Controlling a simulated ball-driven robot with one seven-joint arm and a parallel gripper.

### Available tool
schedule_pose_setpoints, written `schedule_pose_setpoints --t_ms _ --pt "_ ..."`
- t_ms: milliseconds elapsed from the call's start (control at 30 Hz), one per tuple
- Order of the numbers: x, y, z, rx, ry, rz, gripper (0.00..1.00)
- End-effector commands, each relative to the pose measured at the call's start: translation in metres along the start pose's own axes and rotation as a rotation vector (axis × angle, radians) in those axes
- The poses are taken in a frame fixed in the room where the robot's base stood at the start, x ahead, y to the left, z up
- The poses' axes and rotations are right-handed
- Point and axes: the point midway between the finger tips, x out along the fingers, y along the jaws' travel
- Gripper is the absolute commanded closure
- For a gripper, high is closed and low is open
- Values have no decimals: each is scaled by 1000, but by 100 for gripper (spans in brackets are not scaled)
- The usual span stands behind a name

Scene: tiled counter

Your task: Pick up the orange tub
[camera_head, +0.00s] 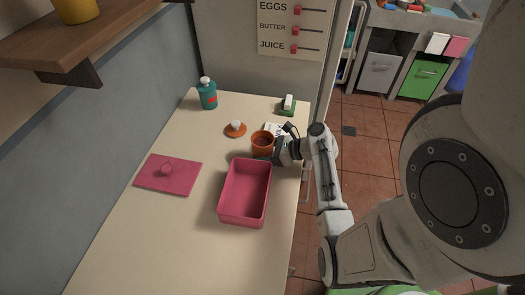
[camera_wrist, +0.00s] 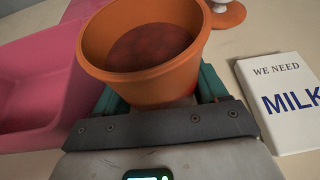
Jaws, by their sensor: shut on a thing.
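The orange tub (camera_head: 262,139) is a round open tub with dark reddish contents. It is upright near the far end of the counter, just behind the pink bin. In the wrist view the tub (camera_wrist: 143,50) fills the upper middle, between the teal fingers of my gripper (camera_wrist: 155,105). My gripper reaches it from the right in the head view and is shut on it. The tub hides most of the fingertips. I cannot tell whether its base touches the counter.
A pink open bin (camera_head: 246,217) stands close in front of the tub. A "WE NEED MILK" card (camera_wrist: 290,100) lies to its right. An orange lid (camera_head: 235,130), a teal bottle (camera_head: 207,94) and a green-based block (camera_head: 288,105) are behind. A pink lid (camera_head: 184,176) lies left. The near counter is clear.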

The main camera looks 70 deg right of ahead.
Motion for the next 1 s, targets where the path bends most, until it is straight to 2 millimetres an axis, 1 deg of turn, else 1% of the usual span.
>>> schedule_pose_setpoints --t_ms 167,267,333,367,667,800,900,1000 --pt "-3 0 8 -3 -1 -1 65" --pt "-7 0 18 -5 -1 -1 65" --pt "-11 0 28 -6 -1 0 65" --pt "-15 0 32 -5 -1 -2 65" --pt "-81 6 65 -5 0 -5 65" --pt "-116 12 65 0 0 -5 65" --pt "-138 14 66 -1 0 -4 65" --pt "-155 17 66 -1 0 -3 65"
